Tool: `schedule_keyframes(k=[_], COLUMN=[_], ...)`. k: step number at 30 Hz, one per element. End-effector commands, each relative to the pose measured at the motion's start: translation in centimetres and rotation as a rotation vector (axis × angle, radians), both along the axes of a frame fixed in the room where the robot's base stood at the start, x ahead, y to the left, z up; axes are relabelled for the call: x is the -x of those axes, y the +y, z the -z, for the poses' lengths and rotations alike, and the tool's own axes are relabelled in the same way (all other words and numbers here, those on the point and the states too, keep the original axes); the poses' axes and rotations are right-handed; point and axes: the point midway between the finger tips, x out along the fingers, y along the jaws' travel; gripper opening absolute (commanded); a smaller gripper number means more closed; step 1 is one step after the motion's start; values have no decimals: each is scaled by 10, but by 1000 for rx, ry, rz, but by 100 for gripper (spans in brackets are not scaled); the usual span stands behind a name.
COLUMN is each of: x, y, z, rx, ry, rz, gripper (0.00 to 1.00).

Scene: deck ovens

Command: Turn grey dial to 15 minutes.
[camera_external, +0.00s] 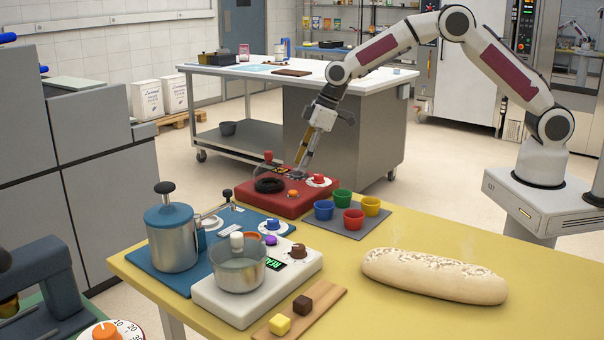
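My gripper (302,162) reaches down to the back part of a red box (262,200) on the yellow table. Its fingertips are at or just above the box's top, near a small greyish part I cannot make out clearly. They look close together, but the view is too small to tell whether they are shut or hold anything. No clearly grey dial shows; it may be hidden by the gripper. On the box I see a red knob on a white dial plate (319,181), an orange button (293,193) and a black ring (269,185). No 15-minute mark is readable.
Colored cups (354,219) stand on a grey mat right of the box. A bread loaf (434,276) lies at the right. A white scale (231,305) with a pot, and a metal canister (173,240), stand in front. An orange dial (106,331) is at the lower left.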

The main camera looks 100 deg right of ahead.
Motion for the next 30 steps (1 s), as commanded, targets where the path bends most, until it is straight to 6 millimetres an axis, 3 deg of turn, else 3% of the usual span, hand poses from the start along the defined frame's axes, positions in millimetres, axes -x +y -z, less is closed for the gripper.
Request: schedule_keyframes(k=[7, 18, 19, 23, 30], x=[-6, -7, -7, -7, -7], y=[0, 0, 0, 0, 0], z=[15, 17, 17, 17, 17], rx=[0, 0, 0, 0, 1], ry=[0, 0, 0, 0, 0], rz=[0, 0, 0, 0, 1], gripper=[39, 39, 36, 2, 1])
